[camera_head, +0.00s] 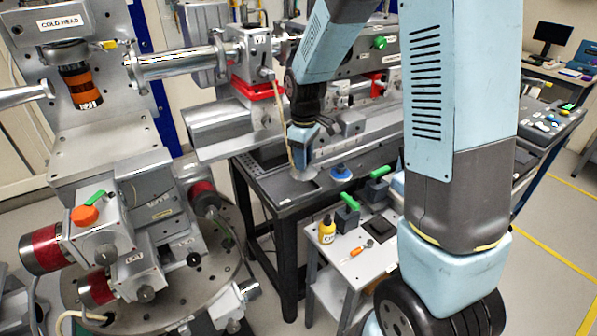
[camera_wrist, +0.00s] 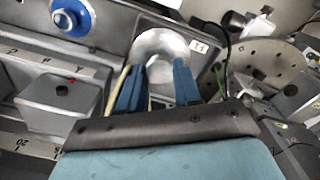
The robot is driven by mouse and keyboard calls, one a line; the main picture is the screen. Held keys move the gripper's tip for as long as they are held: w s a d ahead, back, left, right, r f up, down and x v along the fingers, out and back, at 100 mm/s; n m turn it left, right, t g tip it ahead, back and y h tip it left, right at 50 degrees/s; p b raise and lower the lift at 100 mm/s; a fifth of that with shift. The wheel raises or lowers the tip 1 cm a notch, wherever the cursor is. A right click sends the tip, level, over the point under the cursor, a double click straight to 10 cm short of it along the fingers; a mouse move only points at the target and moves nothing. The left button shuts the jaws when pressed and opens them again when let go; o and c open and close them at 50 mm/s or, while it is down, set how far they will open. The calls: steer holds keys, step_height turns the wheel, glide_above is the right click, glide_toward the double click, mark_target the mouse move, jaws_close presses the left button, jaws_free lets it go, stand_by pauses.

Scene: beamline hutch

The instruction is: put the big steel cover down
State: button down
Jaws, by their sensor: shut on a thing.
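The big steel cover (camera_wrist: 163,42) is a shiny, rounded silver piece at my fingertips in the wrist view. My gripper (camera_wrist: 158,72) is shut on it, with a blue finger on each side. In the head view, my gripper (camera_head: 302,158) points down over the left end of the dark bench, and only a small silver part of the cover (camera_head: 303,177) shows below it. A shallow dark recess marked "11" (camera_wrist: 200,47) lies under and around the cover. I cannot tell whether the cover touches its floor.
A blue knob-like piece with a pale ring (camera_head: 341,172) stands right of the gripper; it also shows in the wrist view (camera_wrist: 72,17). Green-handled blocks (camera_head: 347,214) and a yellow bottle (camera_head: 327,229) are on a lower cart. Steel beamline equipment (camera_head: 215,128) stands close at left.

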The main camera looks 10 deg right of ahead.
steer(key=w+f, duration=0.1)
steer(key=w+a+f, duration=0.1)
steer(key=f, duration=0.1)
steer(key=w+f, duration=0.1)
steer(key=shift+w+a+f, duration=0.25)
steer(key=shift+w+f, duration=0.05)
steer(key=shift+f, duration=0.05)
step_height(320, 180, down, 3)
steer(key=shift+r, duration=0.1)
steer(key=c, duration=0.8)
jaws_free()
steer(key=shift+r, duration=0.15)
step_height(320, 180, up, 12)
steer(key=shift+s+d, duration=0.1)
step_height(320, 180, up, 6)
steer(key=r+m+t, duration=0.1)
steer(key=m, duration=0.1)
glide_above(310, 172)
steer(key=s+d+r+m+t, duration=0.1)
steer(key=s+d+r+m, duration=0.2)
steer(key=s, duration=0.4)
steer(key=s+d+r+m+t, duration=0.2)
steer(key=s+r, duration=0.2)
steer(key=s, duration=0.4)
steer(key=s+d+r+m+t, duration=0.1)
steer(key=s+d+r+m, duration=0.2)
steer(key=s, duration=0.5)
steer(key=shift+d+r+m+t, duration=0.2)
steer(key=shift+d+m+t, duration=0.1)
